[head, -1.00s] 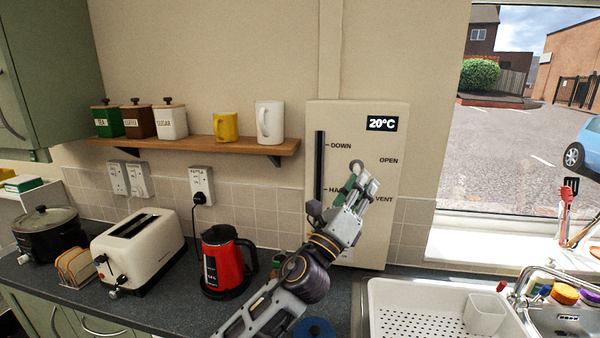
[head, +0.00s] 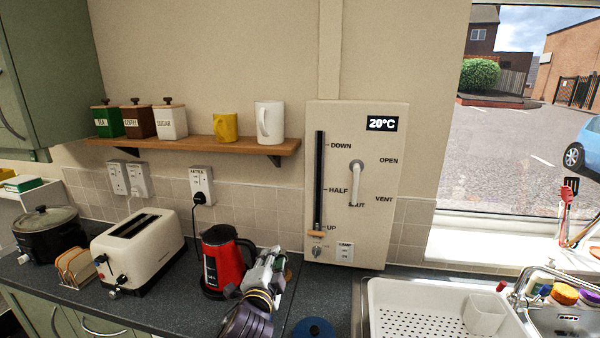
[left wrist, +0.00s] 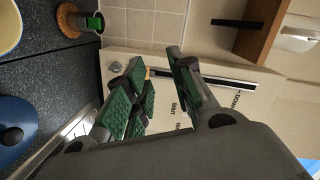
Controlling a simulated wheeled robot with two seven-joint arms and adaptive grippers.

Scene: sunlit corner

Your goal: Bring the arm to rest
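My left gripper (head: 272,258) is low over the counter, just right of the red kettle (head: 224,262) and left of the wall panel (head: 375,235). It touches nothing that I can make out. In the left wrist view its green-padded fingers (left wrist: 157,66) stand apart with nothing between them. The panel's white handle (head: 356,182) points down at SHUT, and its slider knob (head: 316,233) is at UP. My right gripper is in neither view.
A cream toaster (head: 140,255) and a slow cooker (head: 48,232) stand to the left. A wooden shelf (head: 200,148) holds mugs and canisters. A white draining tray (head: 420,318) lies right, by the sink. A blue round lid (head: 314,328) is at the counter front.

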